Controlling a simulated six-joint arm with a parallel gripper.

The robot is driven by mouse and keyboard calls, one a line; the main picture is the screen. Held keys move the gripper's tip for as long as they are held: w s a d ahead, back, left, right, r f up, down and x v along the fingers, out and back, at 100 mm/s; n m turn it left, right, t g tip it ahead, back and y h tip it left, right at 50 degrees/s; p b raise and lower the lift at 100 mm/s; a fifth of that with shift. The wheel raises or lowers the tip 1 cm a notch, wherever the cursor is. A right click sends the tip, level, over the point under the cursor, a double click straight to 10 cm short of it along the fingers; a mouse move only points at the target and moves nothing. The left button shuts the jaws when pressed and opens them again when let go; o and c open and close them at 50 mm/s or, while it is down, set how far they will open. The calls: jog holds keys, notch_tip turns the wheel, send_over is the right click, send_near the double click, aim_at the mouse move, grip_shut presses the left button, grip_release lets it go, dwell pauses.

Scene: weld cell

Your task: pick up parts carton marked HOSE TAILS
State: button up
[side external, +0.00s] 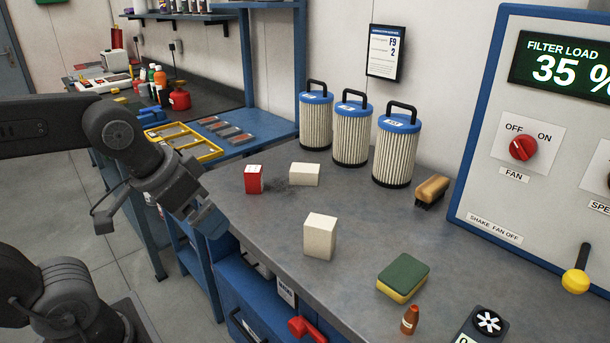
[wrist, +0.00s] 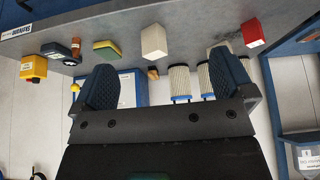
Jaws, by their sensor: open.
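Three small cartons stand on the grey bench: a red one (side external: 254,180), a white one lying flat (side external: 304,175) and a taller white one (side external: 320,237) nearer the front. I cannot read HOSE TAILS on any of them. In the wrist view, which looks upside down, the red carton (wrist: 253,32) is at upper right and a white carton (wrist: 154,41) at upper middle; another pale carton (wrist: 217,47) is partly hidden by a finger. My gripper (side external: 158,220) is open and empty, left of the bench and apart from the cartons; its fingers also fill the wrist view (wrist: 165,86).
Three filter cartridges (side external: 352,132) stand behind the cartons. A wooden-handled brush (side external: 432,191), a green-yellow sponge (side external: 404,276), a small brown bottle (side external: 410,320) and a dark meter (side external: 484,325) lie to the right. A control panel (side external: 478,190) borders the right side. Bench between cartons and sponge is clear.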

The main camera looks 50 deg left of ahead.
jog(key=w+a+r+n+g, duration=0.1)
jog(key=w+a+r, duration=0.15)
jog(key=w, duration=0.35)
jog(key=w+a+r+n, duration=0.1)
jog(key=w+r, duration=0.3)
jog(key=w, duration=0.2)
jog(key=n+g+y, duration=0.1)
jog(key=n+g, duration=0.2)
jog(key=n, duration=0.3)
send_over(305, 168)
jog(key=s+d, duration=0.1)
jog(key=s, duration=0.1)
notch_tip(305, 168, down, 12)
jog(key=r, duration=0.1)
jog(key=f, duration=0.5)
jog(key=w+f, duration=0.1)
jog(key=f, duration=0.2)
jog(key=shift+w+a+f, duration=0.1)
jog(key=shift+a+f, duration=0.1)
jog(key=shift+a, duration=0.1)
jog(key=f, duration=0.3)
jog(key=w+f, duration=0.1)
jog(key=f, duration=0.1)
jog(key=shift+a, duration=0.3)
jog(key=c, duration=0.7)
jog(key=shift+r, duration=0.15)
